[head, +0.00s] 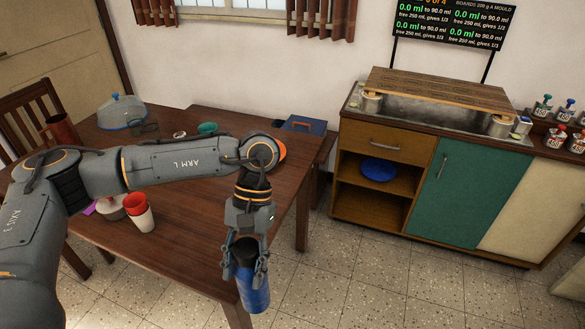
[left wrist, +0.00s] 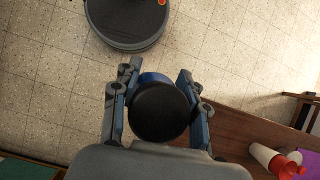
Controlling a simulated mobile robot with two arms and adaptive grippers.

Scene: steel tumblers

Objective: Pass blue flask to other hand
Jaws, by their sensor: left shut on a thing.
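My left gripper (head: 247,262) is shut on the blue flask (head: 254,292), which has a dark cap. The flask hangs upright in the fingers at the right front edge of the wooden table. In the left wrist view the flask's round black cap (left wrist: 160,112) sits between the two fingers of my left gripper (left wrist: 157,100), with a little blue showing behind it. My right gripper is in neither view.
The wooden table (head: 190,207) holds red and white cups (head: 140,214) and a glass dome (head: 122,111). A sideboard (head: 455,201) with a wooden board (head: 440,90) on top stands at the back right. Tiled floor (head: 370,265) is clear between them.

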